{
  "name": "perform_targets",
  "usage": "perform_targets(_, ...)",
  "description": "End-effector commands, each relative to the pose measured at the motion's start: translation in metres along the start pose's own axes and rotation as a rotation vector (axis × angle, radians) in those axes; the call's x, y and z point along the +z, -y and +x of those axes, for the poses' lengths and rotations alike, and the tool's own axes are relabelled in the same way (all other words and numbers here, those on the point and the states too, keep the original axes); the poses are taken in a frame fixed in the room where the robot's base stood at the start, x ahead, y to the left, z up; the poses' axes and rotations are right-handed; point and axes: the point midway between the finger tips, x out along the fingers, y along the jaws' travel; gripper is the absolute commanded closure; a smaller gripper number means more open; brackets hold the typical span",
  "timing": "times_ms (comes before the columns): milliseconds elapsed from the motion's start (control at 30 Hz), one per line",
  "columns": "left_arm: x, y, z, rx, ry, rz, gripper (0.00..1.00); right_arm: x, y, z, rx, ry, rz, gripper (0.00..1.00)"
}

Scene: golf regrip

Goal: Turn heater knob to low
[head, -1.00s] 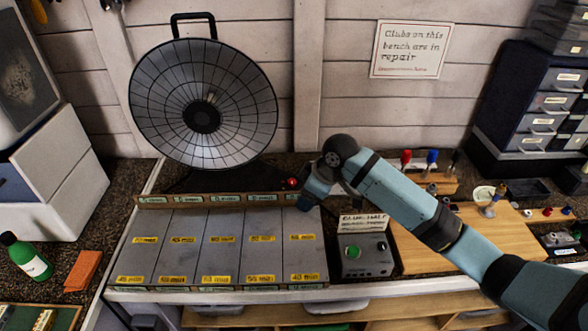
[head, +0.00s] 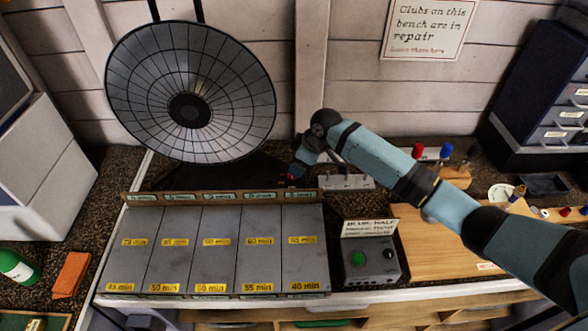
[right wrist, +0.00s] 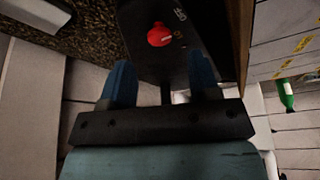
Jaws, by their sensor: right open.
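The heater (head: 235,75) is a round dish with a wire grille on a dark base, standing at the back of the bench against the wall. In the head view the right gripper (head: 297,168) covers most of the knob. My left gripper is not in view.
A grey sorting tray (head: 214,240) with minute labels lies in front of the heater. A grey box with a green button (head: 358,259) stands right of it. A wooden board (head: 435,240) and small drawers (head: 560,118) are farther right. An orange block (head: 71,273) lies left.

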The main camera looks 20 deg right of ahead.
Motion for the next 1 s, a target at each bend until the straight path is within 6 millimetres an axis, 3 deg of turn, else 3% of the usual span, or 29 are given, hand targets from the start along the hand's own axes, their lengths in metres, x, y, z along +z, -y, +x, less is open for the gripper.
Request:
perform_targets(100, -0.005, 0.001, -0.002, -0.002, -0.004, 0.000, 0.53, 0.000, 0.001, 0.021, -0.001, 0.002, 0.002, 0.44)
perform_targets(300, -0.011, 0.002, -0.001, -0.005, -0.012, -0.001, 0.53, 0.000, 0.000, 0.043, -0.001, 0.001, 0.001, 0.44)
perform_targets(667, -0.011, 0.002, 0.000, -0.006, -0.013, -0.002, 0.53, 0.000, 0.000, 0.049, 0.001, 0.000, 0.000, 0.44)
perform_targets(867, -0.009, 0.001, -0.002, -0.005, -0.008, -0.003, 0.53, 0.000, 0.000, 0.049, 0.001, 0.000, 0.000, 0.88)
perform_targets(900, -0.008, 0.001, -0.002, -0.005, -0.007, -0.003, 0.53, 0.000, 0.000, 0.048, 0.001, 0.000, 0.000, 0.92)
perform_targets(1000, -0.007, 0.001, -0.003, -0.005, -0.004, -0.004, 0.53, 0.000, 0.000, 0.048, 0.001, 0.000, 0.001, 0.92)
